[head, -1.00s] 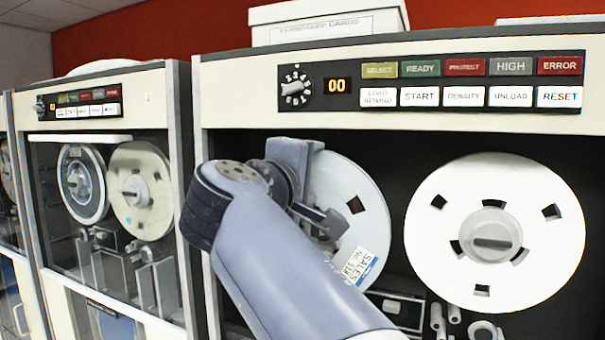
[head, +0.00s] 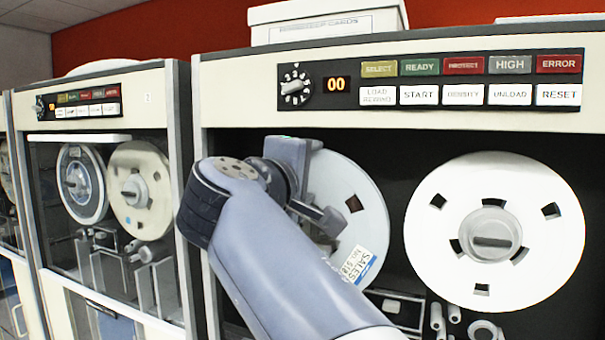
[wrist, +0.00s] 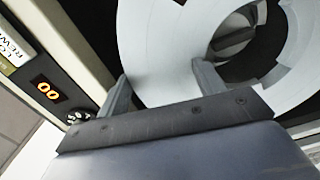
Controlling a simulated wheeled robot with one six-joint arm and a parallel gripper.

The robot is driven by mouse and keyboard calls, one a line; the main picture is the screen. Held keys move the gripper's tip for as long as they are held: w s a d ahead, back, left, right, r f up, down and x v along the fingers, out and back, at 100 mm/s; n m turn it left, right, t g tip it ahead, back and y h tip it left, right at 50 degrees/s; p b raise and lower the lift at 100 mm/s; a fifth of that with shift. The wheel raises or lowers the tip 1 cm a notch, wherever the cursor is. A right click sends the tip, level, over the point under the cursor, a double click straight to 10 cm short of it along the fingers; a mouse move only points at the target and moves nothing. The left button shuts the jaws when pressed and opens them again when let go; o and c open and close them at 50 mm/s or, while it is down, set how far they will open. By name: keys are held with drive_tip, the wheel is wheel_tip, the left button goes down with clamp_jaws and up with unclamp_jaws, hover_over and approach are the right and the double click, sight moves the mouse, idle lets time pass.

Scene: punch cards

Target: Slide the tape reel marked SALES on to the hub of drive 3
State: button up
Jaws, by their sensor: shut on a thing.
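The pale SALES reel (head: 368,215) stands upright at the left side of the near drive's bay, its label at its lower right edge. It also shows in the wrist view (wrist: 150,40), where a dark knob sits within its central hole. My gripper (wrist: 160,82) is shut on the reel near its rim. In the head view my arm covers the reel's left and lower parts, so I cannot tell how far it sits on the hub. The drive (head: 230,102) has a panel with a dial and a lit "00" display.
A second white reel (head: 450,235) is mounted on the right of the same bay. Small guides and rollers (head: 454,313) lie below it. Another drive (head: 158,110) with two reels stands to the left. A white card box (head: 328,22) sits on top.

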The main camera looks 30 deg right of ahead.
idle(0.3)
drive_tip(key=shift+p+x, duration=0.6)
drive_tip(key=shift+x, duration=3)
drive_tip(key=o, duration=1.5)
drive_tip(key=shift+f, duration=0.1)
drive_tip(key=shift+c, duration=1.2)
drive_tip(key=b+v, duration=0.2)
drive_tip(key=v, duration=0.8)
drive_tip(key=shift+b, duration=0.35)
